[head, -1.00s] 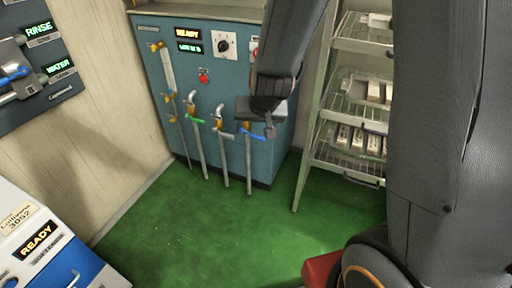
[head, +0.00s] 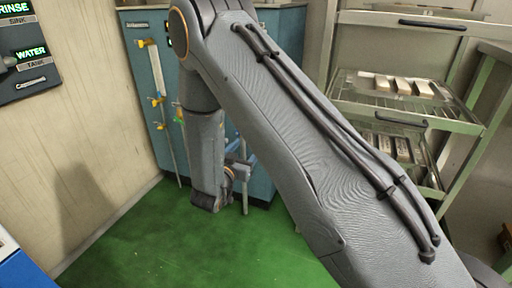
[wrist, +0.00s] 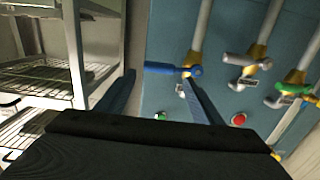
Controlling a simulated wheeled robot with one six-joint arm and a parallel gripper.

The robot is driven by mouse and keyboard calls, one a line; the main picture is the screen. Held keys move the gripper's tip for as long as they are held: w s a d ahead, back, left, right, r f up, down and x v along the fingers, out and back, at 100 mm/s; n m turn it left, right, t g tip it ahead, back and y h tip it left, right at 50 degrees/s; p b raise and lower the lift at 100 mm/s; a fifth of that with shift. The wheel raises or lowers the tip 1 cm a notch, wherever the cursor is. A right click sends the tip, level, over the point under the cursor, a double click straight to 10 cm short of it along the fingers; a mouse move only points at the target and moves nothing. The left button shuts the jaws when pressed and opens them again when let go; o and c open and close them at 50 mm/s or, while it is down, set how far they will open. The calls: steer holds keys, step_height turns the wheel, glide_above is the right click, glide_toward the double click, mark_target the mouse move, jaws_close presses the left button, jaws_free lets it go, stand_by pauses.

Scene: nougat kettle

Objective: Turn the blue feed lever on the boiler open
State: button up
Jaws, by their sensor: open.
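The blue feed lever (wrist: 165,69) shows in the wrist view, lying crosswise to its pipe at a brass valve on the teal boiler (head: 135,60). My gripper (wrist: 160,79) is open, its two dark fingers spread on either side of the lever's handle in the picture. The right fingertip overlaps the valve end of the lever. I cannot tell whether a finger touches it. In the head view my arm covers most of the boiler front and hides the lever and the fingers.
A grey lever (wrist: 245,61) and a green lever (wrist: 284,88) sit beside the blue one, with a red button (wrist: 238,119) near them. A wire-shelf rack (head: 405,122) stands right of the boiler. The green floor (head: 150,240) in front is clear.

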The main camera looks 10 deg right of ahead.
steer(key=b+x, duration=0.2)
steer(key=x, duration=0.5)
steer(key=shift+w+d, duration=0.25)
steer(key=c, duration=1.5)
steer(key=shift+a, duration=0.1)
